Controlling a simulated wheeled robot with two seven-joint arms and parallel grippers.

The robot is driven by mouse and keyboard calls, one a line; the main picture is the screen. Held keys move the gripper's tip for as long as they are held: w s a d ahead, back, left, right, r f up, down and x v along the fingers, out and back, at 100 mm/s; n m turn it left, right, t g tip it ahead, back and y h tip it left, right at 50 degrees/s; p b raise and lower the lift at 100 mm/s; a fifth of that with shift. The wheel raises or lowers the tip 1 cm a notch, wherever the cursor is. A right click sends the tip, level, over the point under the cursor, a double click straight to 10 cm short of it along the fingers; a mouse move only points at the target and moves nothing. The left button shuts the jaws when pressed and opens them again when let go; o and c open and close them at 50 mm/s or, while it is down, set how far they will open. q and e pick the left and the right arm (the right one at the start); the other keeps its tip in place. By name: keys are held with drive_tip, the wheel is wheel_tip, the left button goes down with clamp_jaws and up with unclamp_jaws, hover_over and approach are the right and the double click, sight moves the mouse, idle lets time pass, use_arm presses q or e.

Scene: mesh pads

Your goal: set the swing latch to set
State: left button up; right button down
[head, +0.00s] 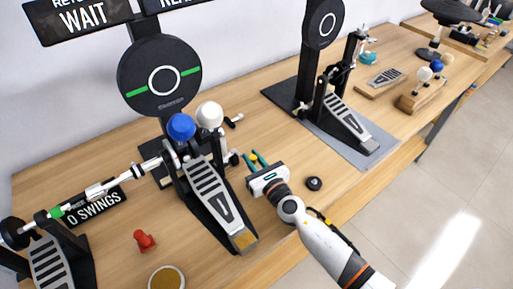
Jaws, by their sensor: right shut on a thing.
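My right gripper (251,163) comes in from the lower right. It is shut just right of the middle drum pedal (212,190), on a small part that its fingers largely hide. This part appears to be the swing latch, but its setting cannot be read. Small teal and yellow bits show at the fingertips. The pedal carries a blue ball (181,127) and a white ball (209,115) on its beaters, in front of a round black pad (159,76) with a green line. My left gripper is not in view.
A sign reading WAIT (80,18) hangs at upper left; a 0 SWINGS plate (90,208) lies below. A rod (110,186) runs to the left pedal (48,262). A red peg (144,240), black knob (314,183) and second pedal stand (345,122) are nearby. Front right is clear.

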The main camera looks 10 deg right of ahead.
drive_tip(key=shift+s+a+f+m+h, duration=0.1)
drive_tip(key=shift+s+a+m+h, duration=0.1)
drive_tip(key=shift+m+h, duration=0.15)
drive_tip(key=shift+h, duration=0.25)
drive_tip(key=c, duration=1.3)
unclamp_jaws()
drive_tip(key=v, duration=1.1)
drive_tip(key=shift+s+f+b, duration=0.1)
drive_tip(key=shift+f+b, duration=0.2)
drive_tip(key=shift+b, duration=0.1)
drive_tip(key=shift+s+d+r, duration=0.1)
drive_tip(key=shift+s+d, duration=0.1)
drive_tip(key=shift+s, duration=0.2)
